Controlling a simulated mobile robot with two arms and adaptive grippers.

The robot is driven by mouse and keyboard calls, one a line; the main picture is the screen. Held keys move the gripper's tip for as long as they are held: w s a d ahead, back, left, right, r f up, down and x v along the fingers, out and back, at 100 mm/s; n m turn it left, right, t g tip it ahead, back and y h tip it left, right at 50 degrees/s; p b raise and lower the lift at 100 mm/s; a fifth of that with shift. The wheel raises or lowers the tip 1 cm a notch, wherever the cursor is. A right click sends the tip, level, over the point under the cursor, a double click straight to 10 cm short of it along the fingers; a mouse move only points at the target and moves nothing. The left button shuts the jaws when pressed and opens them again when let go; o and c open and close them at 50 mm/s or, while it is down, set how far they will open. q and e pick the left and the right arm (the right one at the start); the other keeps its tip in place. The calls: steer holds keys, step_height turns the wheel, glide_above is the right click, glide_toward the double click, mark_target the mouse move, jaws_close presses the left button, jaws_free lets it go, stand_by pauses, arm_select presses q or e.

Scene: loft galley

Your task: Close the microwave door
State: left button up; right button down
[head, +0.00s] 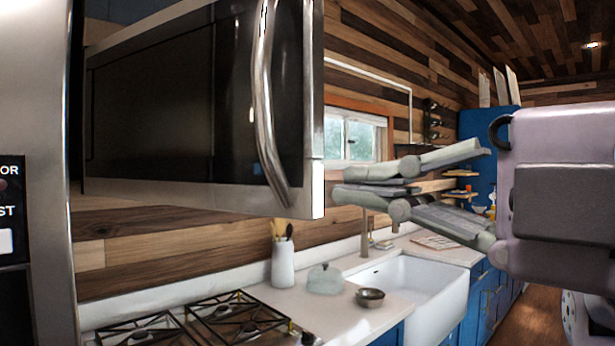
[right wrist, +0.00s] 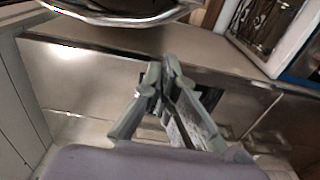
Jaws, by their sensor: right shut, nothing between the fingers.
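The microwave door (head: 150,110) fills the upper left of the head view, with a dark window and a steel frame. Its long, curved chrome handle (head: 264,110) runs down near the right edge. How far the door stands open is hard to tell. My right gripper (head: 345,183) reaches in from the right, its fingertips just right of the door's lower right corner in the picture. I see no contact with the door. In the right wrist view the fingers (right wrist: 162,68) come together, shut and empty. My left gripper is not in view.
A steel front with a black control panel (head: 12,215) stands close at the left. Below are a gas hob (head: 200,322), a white utensil jar (head: 283,262), a lidded pot (head: 325,279), a small bowl (head: 370,297) and a white sink (head: 420,295).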

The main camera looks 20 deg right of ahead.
mark_target(284, 176)
steer(key=p+x, duration=0.2)
steer(key=x, duration=0.8)
steer(key=shift+w+p, duration=0.3)
steer(key=shift+p, duration=0.1)
steer(key=d, duration=0.1)
steer(key=w+d, duration=0.1)
steer(key=d, duration=0.1)
steer(key=shift+w+d, duration=0.2)
steer(key=shift+w, duration=0.05)
steer(key=shift+w+d, duration=0.1)
steer(key=shift+w+a, duration=0.1)
steer(key=shift+a, duration=0.1)
steer(key=shift+d, duration=0.1)
